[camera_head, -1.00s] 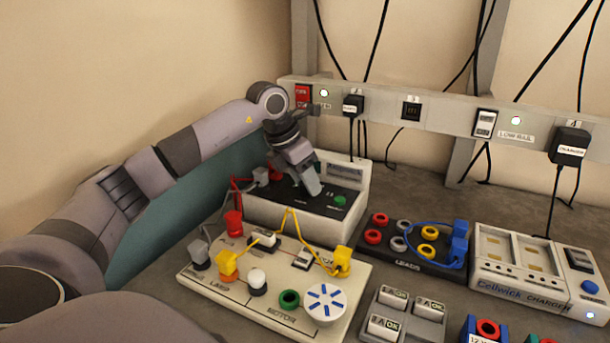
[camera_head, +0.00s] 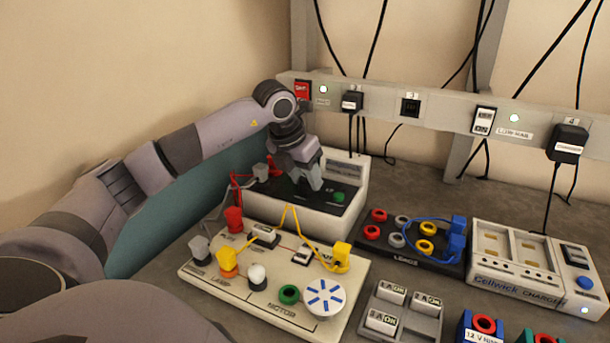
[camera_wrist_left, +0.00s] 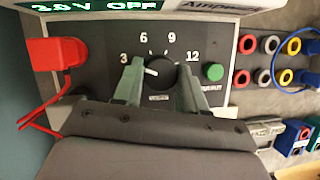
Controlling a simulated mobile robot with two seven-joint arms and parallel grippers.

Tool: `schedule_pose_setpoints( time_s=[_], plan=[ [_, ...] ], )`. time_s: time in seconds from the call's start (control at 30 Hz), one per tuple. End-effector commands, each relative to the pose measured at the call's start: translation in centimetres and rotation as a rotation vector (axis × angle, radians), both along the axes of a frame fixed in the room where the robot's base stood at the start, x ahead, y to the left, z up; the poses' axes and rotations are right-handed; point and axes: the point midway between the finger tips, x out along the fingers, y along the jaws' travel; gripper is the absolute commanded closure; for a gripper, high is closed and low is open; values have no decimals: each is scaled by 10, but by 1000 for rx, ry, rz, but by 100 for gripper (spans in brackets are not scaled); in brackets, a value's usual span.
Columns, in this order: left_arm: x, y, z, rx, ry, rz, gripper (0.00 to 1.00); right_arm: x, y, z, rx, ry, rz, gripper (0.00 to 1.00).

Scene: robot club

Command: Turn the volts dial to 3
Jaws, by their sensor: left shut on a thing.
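The volts dial (camera_wrist_left: 160,82) is a black round knob on the dark top of the power supply (camera_wrist_left: 95,75), with 3, 6, 9 and 12 printed around it. Its white pointer mark aims up and left, roughly toward the 3. The display (camera_wrist_left: 85,6), cut off at the top, appears to read 3.0V OFF. My left gripper (camera_wrist_left: 161,75) is shut on the dial, one finger on each side. In the head view my left gripper (camera_head: 311,183) hides the dial on the power supply (camera_head: 285,222). My right gripper is not in view.
A green button (camera_wrist_left: 213,72) sits right of the dial. A red plug (camera_wrist_left: 55,54) with red leads is on the left. The circuit board (camera_head: 200,275) stands in front, the leads tray (camera_head: 400,262) and charger (camera_head: 515,290) to the right. A socket rail (camera_head: 440,115) runs behind.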

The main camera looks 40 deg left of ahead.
Motion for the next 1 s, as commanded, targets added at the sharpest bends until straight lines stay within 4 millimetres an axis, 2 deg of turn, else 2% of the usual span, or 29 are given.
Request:
schedule_pose_setpoints(
  time_s=[0.1, 0.13, 0.17, 0.2, 0.53, 0.9, 1.0],
  plan=[
    [0, -1, 1, -4, -2, 0, 89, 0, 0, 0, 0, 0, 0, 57],
    [0, -1, 1, -4, -2, 0, 49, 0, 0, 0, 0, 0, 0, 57],
    [0, -1, 1, -3, -1, 1, 39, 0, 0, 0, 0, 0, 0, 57],
    [0, -1, 1, -3, -1, 0, 34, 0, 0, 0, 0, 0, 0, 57],
    [-1, 0, 4, -1, -3, -1, 34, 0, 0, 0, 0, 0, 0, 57],
    [-22, 0, 55, -2, -5, 0, 34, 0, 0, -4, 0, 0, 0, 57],
    [-25, 0, 63, -3, -4, 0, 34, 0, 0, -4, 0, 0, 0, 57]
  ],
)
